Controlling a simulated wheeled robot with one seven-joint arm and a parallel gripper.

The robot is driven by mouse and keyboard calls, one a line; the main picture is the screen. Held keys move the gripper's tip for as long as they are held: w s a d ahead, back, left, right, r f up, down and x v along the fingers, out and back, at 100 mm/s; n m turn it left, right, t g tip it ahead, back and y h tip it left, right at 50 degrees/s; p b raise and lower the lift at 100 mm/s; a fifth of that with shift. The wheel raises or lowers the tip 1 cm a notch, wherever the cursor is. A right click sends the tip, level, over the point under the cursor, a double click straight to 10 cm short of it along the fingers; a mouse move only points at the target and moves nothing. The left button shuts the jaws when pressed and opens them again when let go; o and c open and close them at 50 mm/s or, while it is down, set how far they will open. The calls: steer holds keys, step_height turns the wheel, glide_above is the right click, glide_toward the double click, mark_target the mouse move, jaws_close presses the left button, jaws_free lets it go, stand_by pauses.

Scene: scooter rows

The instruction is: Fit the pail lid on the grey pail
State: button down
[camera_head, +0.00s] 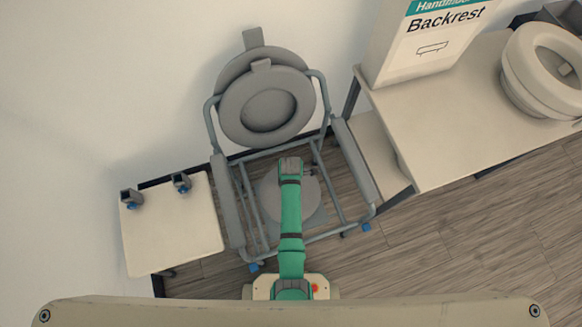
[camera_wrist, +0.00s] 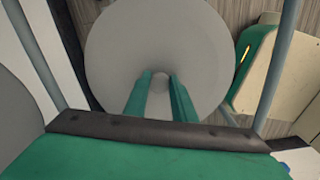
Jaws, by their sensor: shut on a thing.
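The pail lid (camera_wrist: 115,45) is a flat, light grey disc that fills the upper middle of the wrist view. My gripper (camera_wrist: 160,88) has its two green fingers shut on the small knob at the lid's centre. In the head view the lid (camera_head: 270,203) shows partly behind my green arm, inside the frame of a commode chair. The grey pail cannot be made out for sure; the lid and my arm hide what lies under them. I cannot tell whether the lid touches the pail.
The blue-grey commode chair frame (camera_head: 358,160) surrounds my arm, with its round seat (camera_head: 233,120) tipped up behind. A small table (camera_head: 170,235) stands at left. A bench (camera_head: 440,130) with a white Backrest box (camera_head: 415,60) and a raised seat (camera_head: 520,80) stands at right. Open floor lies lower right.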

steer(key=shift+f, duration=0.1)
steer(key=c, duration=1.4)
jaws_free()
steer(key=shift+w, duration=0.1)
steer(key=shift+a, duration=0.1)
step_height(320, 180, up, 11)
steer(key=shift+f, duration=0.1)
